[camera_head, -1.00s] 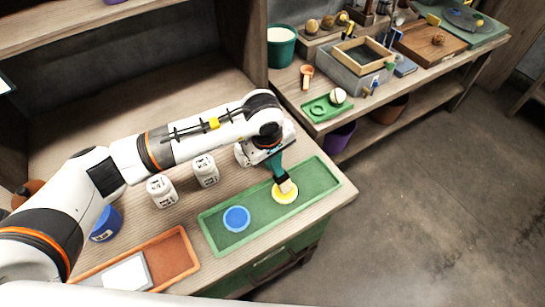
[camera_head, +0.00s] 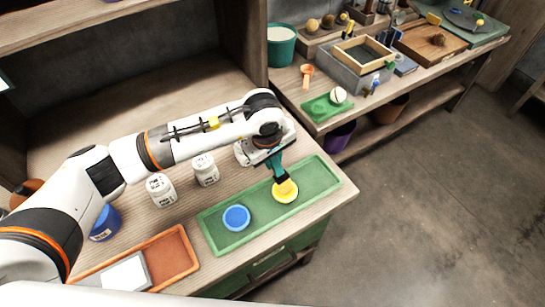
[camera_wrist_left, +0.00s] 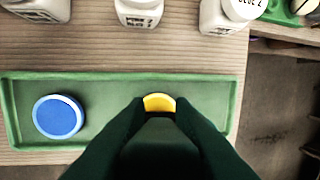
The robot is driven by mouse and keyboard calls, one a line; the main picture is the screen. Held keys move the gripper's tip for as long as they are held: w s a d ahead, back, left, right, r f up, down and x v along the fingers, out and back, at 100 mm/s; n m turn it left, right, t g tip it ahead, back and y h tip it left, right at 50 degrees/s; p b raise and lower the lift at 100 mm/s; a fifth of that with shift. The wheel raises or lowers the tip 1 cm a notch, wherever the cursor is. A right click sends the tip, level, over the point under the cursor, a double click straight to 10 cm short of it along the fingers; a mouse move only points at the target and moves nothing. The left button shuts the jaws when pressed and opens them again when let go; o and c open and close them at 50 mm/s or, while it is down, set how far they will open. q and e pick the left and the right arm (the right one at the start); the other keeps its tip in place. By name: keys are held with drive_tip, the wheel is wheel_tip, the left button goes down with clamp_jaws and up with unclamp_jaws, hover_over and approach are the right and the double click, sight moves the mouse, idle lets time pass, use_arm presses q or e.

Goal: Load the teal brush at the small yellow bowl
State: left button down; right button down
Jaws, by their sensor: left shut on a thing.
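My left gripper (camera_head: 271,157) is shut on the teal brush (camera_head: 279,171), which points down with its handle between the fingers. The small yellow bowl (camera_head: 285,197) sits in the right part of a green tray (camera_head: 320,174). The brush's bristle end is at the bowl and looks yellow, so I cannot clearly separate it from the bowl's contents. In the left wrist view the far part of the yellow bowl (camera_wrist_left: 159,101) shows just beyond the gripper (camera_wrist_left: 160,112); the bristles are hidden there. My right gripper is not in view.
A small blue bowl (camera_head: 236,217) sits in the tray's left part. White labelled jars (camera_head: 205,169) stand behind the tray. An orange tray (camera_head: 176,254) and a blue cup (camera_head: 105,224) are at the left. A side bench holds a green pot (camera_head: 281,48) and other items.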

use_arm(q)
drive_tip(key=shift+f+b, duration=0.15)
drive_tip(key=shift+b, duration=0.2)
idle(1.3)
wheel_tip(320, 180, up, 2)
drive_tip(key=shift+r+p, duration=0.1)
drive_tip(key=shift+p, duration=0.3)
drive_tip(key=shift+r+p, duration=0.75)
drive_tip(key=shift+r, duration=1.75)
